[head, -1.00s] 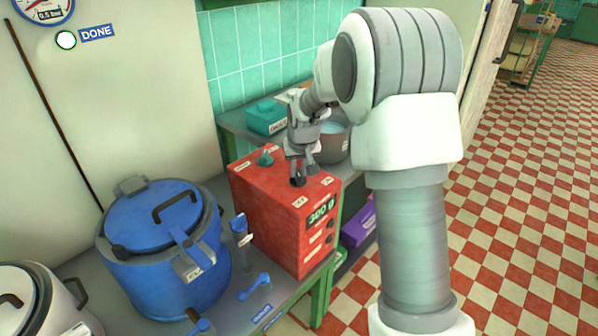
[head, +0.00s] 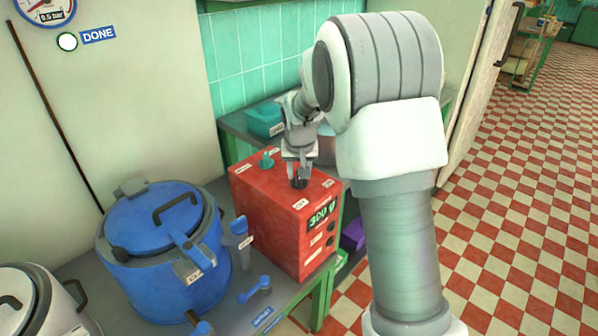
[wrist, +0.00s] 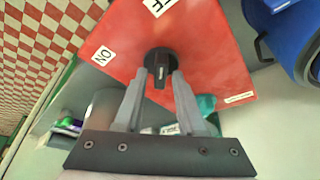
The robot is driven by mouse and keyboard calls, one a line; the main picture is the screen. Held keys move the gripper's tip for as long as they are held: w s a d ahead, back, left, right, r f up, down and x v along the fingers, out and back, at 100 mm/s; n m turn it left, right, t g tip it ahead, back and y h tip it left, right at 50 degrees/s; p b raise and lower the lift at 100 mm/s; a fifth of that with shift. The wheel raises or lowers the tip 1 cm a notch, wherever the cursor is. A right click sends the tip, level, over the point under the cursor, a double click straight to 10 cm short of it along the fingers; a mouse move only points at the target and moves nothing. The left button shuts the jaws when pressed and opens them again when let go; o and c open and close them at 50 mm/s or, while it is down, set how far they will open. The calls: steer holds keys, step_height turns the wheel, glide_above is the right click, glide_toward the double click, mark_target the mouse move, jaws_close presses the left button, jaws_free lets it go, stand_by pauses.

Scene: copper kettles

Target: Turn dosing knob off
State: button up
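The red dosing box (head: 262,205) stands on the bench with a lit green display (head: 322,214) on its front that seems to read 300 g. The black dosing knob (wrist: 160,64) sits on its top face, between an ON label (wrist: 102,55) and a label cut off by the frame's top edge, probably OFF (wrist: 160,5). My gripper (wrist: 161,76) is open, with one finger on each side of the knob's bar and a small gap seemingly left on each side. In the head view my gripper (head: 298,178) reaches down from above and partly hides the knob.
A teal knob (head: 266,160) sits on the box's back left corner. A teal container (head: 264,120) stands behind the box. Tiled floor lies open to the right.

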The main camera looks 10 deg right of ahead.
steer(key=shift+o, duration=0.4)
steer(key=shift+r, duration=0.1)
steer(key=shift+r, duration=0.2)
steer(key=p+v, duration=0.2)
steer(key=v, duration=1.4)
steer(key=shift+s+r, duration=0.25)
steer(key=shift+r, duration=0.1)
steer(key=s+d+r+p, duration=0.1)
steer(key=s+r, duration=0.3)
steer(key=s, duration=0.3)
steer(key=s+r+p, duration=0.2)
steer(key=s+r, duration=0.1)
steer(key=s, duration=0.5)
steer(key=s+f+n+t+p, duration=0.1)
steer(key=s+n+p, duration=0.1)
steer(key=s, duration=1.1)
steer(key=shift+s+y, duration=0.4)
